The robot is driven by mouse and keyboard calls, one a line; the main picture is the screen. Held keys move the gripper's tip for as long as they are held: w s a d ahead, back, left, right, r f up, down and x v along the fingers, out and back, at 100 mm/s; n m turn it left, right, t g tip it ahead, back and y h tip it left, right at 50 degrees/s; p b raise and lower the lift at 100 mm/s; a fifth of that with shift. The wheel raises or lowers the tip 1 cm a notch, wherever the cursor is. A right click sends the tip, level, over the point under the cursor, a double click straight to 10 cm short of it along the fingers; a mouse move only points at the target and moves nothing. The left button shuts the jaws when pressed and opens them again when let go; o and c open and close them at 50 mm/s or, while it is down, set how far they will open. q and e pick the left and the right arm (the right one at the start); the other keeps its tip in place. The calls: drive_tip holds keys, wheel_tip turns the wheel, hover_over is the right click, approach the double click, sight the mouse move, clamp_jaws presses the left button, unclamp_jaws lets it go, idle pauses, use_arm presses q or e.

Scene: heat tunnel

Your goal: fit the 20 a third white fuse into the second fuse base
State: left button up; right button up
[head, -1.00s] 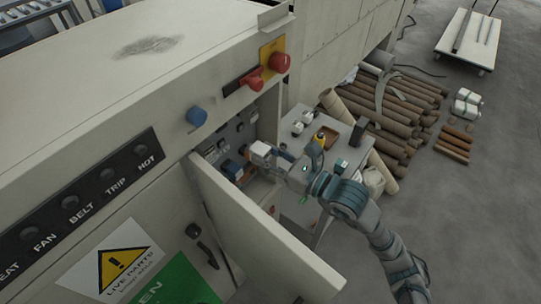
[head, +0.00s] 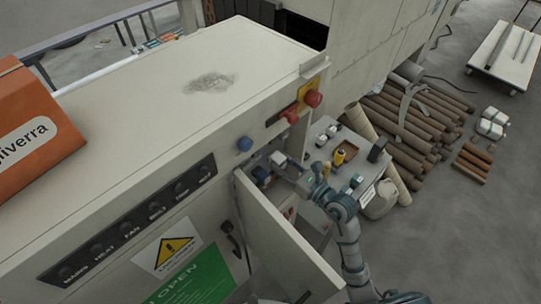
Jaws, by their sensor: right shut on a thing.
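My right gripper (head: 291,168) reaches in from the right to the opening of the cabinet (head: 118,118), behind the hinged door (head: 280,240). It is shut on a small white block, seemingly the white fuse (head: 278,158). The fuse is at the mouth of the compartment; whether it touches a base cannot be told. A blue part (head: 261,174) shows inside, just left of the gripper. The fuse bases are too small and too hidden by the door and gripper to tell apart. My left gripper is not in view.

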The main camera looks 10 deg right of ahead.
sight(271, 153)
drive_tip(key=shift+d+f, duration=0.15)
drive_tip(key=shift+d, duration=0.3)
drive_tip(key=p+x, duration=0.1)
drive_tip(key=x, duration=0.2)
drive_tip(key=shift+s+a, duration=0.1)
drive_tip(key=shift+a, duration=0.1)
drive_tip(key=shift+w+a, duration=0.1)
drive_tip(key=shift+w, duration=0.65)
drive_tip(key=shift+w+d+f+p, duration=0.1)
drive_tip(key=shift+w+d+p, duration=0.25)
drive_tip(key=shift+d, duration=0.1)
drive_tip(key=shift+w, duration=0.2)
drive_tip(key=shift+a, duration=1.05)
drive_tip(key=shift+d, duration=0.7)
drive_tip(key=shift+w+d, duration=0.2)
drive_tip(key=shift+d, duration=0.35)
drive_tip(key=shift+s+a+p, duration=0.1)
drive_tip(key=shift+a+p, duration=0.3)
drive_tip(key=shift+p, duration=0.05)
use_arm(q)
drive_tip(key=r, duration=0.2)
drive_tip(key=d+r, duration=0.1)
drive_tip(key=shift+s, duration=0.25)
use_arm(e)
drive_tip(key=shift+d, duration=0.1)
